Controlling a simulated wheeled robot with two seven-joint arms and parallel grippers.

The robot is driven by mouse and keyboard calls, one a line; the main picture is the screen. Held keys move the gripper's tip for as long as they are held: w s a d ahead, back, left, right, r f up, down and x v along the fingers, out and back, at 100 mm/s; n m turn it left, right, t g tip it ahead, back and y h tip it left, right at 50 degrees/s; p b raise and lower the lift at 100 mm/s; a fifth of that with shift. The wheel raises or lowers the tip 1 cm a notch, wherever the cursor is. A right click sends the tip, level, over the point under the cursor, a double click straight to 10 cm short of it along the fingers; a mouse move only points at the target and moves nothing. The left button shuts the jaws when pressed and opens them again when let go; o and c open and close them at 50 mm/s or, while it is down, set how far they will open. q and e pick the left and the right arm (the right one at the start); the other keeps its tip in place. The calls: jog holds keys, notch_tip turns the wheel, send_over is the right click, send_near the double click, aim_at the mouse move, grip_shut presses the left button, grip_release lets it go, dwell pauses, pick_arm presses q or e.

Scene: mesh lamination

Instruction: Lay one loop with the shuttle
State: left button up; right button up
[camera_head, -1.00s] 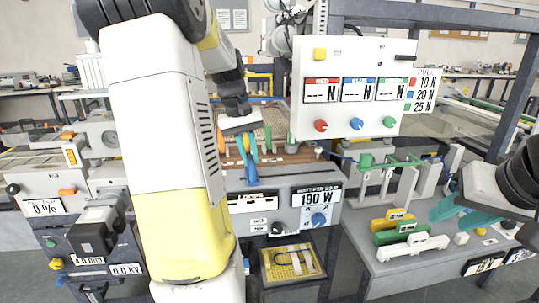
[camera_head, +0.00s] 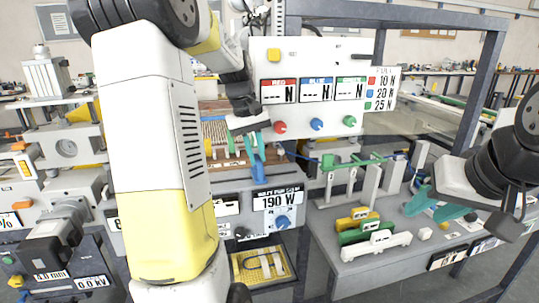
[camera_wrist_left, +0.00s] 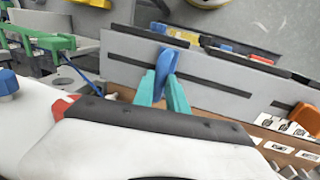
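My left gripper (camera_head: 255,146) has its teal fingers on the blue shuttle (camera_head: 259,173), which hangs upright at the front edge of the mesh bed (camera_head: 216,131). In the left wrist view the teal fingers (camera_wrist_left: 163,90) close on the shuttle (camera_wrist_left: 166,61) from both sides, in front of a grey slotted bar (camera_wrist_left: 210,80). My left arm hides part of the bed and the LOOPS display (camera_head: 228,207). My right gripper (camera_head: 433,204) is open and empty over the right table.
The gauge panel (camera_head: 315,85) stands just behind and right of the left gripper. A green clamp stand (camera_head: 345,162) is to the right. Yellow, green and white blocks (camera_head: 376,244) lie on the right table (camera_head: 345,275). A 190 W control box (camera_head: 280,210) is below the shuttle.

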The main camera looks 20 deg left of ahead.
pick_arm(q)
jog(key=o, duration=0.4)
jog(key=shift+c, duration=0.2)
notch_tip(320, 180, up, 8)
jog(key=a, duration=0.1)
jog(key=shift+s+a+f, duration=0.15)
jog(key=shift+s, duration=0.25)
